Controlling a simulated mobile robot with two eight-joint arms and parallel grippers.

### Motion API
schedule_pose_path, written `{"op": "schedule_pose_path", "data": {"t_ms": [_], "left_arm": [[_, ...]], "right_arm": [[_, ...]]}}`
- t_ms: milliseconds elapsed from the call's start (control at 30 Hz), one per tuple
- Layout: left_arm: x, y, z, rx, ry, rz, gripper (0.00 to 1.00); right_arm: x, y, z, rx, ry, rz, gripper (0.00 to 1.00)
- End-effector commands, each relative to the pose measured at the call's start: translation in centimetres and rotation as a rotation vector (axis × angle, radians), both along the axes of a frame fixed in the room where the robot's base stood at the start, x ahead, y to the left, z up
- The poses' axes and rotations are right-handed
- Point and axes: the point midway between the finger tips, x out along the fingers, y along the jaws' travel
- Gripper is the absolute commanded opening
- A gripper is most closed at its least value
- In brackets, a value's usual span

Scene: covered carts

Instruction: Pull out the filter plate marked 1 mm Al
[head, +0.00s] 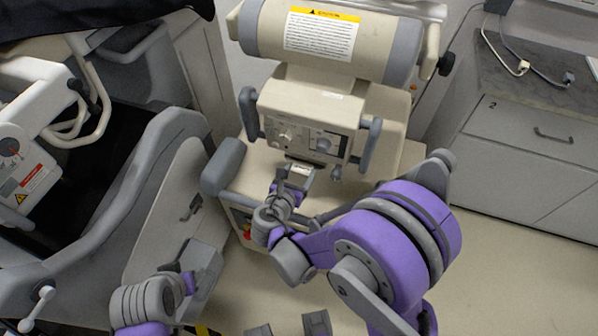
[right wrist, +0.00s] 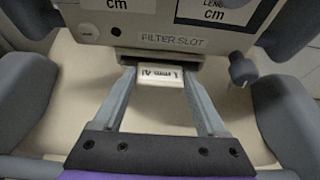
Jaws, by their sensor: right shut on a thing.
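The filter plate (right wrist: 161,77) is pale with a dark label reading "1 mm Al". In the right wrist view it sits at the dark filter slot (right wrist: 130,55), under the words "FILTER SLOT", its near end showing. How much of it is inside is hidden. My right gripper (right wrist: 160,80) is shut on the plate, one finger at each side. In the head view my right gripper (head: 292,183) is just below the cream collimator box (head: 310,118). My left gripper (head: 187,282) is at the lower left, its fingers unclear.
Knobs and side handles (head: 369,143) surround the collimator face. A grey padded bumper (head: 222,166) is left of my right gripper. A grey cart (head: 165,215) stands at the left. Grey drawers (head: 540,140) stand at the right, with open floor (head: 510,260) in front.

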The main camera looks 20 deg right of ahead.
Motion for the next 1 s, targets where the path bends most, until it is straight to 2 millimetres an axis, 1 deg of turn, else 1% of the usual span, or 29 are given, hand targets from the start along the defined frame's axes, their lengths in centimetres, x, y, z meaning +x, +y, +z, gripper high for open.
{"op": "schedule_pose_path", "data": {"t_ms": [33, 100, 133, 267, 300, 367, 400, 467, 1000], "left_arm": [[0.0, 0.0, 0.0, 0.000, 0.000, 0.000, 0.50], [0.0, 0.0, 0.0, 0.000, 0.000, 0.000, 0.50], [0.0, 0.0, 0.0, 0.000, 0.000, 0.000, 0.50], [0.0, 0.0, 0.0, 0.000, 0.000, 0.000, 0.50], [0.0, 0.0, 0.0, 0.000, 0.000, 0.000, 0.50], [0.0, 0.0, 0.0, 0.000, 0.000, 0.000, 0.50], [0.0, 0.0, 0.0, 0.000, 0.000, 0.000, 0.50], [0.0, 0.0, 0.0, 0.000, 0.000, 0.000, 0.50], [-0.1, 0.0, -0.3, 0.000, 0.001, 0.000, 0.50]], "right_arm": [[0.0, 0.0, 0.0, 0.000, 0.000, 0.000, 0.28], [0.0, 0.0, 0.0, 0.000, 0.000, 0.000, 0.15], [0.0, 0.0, 0.0, 0.000, 0.000, 0.000, 0.71], [0.0, 0.0, 0.0, 0.000, 0.000, 0.000, 0.47], [0.0, 0.0, 0.0, 0.000, 0.000, 0.000, 0.40], [0.0, 0.0, 0.0, 0.000, 0.000, 0.000, 0.29], [0.0, 0.0, 0.0, 0.000, 0.000, 0.000, 0.22], [0.0, 0.0, 0.0, 0.000, 0.000, 0.000, 0.12], [-1.1, 0.8, 0.0, -0.001, 0.001, 0.000, 0.12]]}}
